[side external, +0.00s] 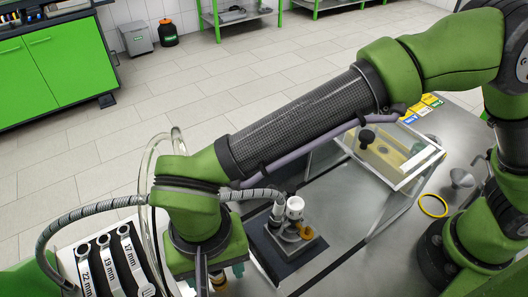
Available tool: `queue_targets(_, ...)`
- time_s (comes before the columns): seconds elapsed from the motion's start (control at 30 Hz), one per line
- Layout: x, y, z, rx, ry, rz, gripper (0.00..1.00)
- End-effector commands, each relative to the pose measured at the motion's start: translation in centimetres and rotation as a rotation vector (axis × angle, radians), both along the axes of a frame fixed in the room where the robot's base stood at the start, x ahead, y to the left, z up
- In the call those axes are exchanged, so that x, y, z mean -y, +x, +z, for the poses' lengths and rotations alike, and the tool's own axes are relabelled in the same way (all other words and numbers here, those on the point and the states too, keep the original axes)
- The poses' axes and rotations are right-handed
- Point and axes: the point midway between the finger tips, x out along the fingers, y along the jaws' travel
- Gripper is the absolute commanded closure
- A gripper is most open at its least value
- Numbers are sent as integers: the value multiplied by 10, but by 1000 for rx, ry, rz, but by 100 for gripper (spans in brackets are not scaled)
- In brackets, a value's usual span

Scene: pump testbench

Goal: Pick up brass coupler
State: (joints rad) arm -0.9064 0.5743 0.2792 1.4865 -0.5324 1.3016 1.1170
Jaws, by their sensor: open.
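My gripper (207,275) points down at the bottom of the side external view, left of the pump block. It is mostly hidden behind my green wrist and cut by the lower picture edge; it is open. A small brass-coloured piece (220,284) shows just beside and below it, partly hidden; I cannot tell if the fingers are around it or if it is the brass coupler. Another brass-orange fitting (305,232) sits on the pump block (290,243), below a white cap, apart from my gripper to its right.
A white tray of wrenches (120,262) lies left of my wrist. Clear and corrugated hoses (100,205) loop around it. A clear-lidded box (390,160), a yellow ring (433,206) and coloured labels (415,110) are to the right. Grey bench top is free between the pump block and ring.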

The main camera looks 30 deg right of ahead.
Motion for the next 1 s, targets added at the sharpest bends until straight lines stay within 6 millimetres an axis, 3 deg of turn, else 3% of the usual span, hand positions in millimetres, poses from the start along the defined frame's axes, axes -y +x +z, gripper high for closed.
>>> queue_targets(0.23, 0, 0, -1, 0, 0, 0, 49)
queue_targets(0.57, 0, 0, -1, 0, 0, 0, 99)
queue_targets(1.0, -1, 0, 6, 2, 4, 0, 100)
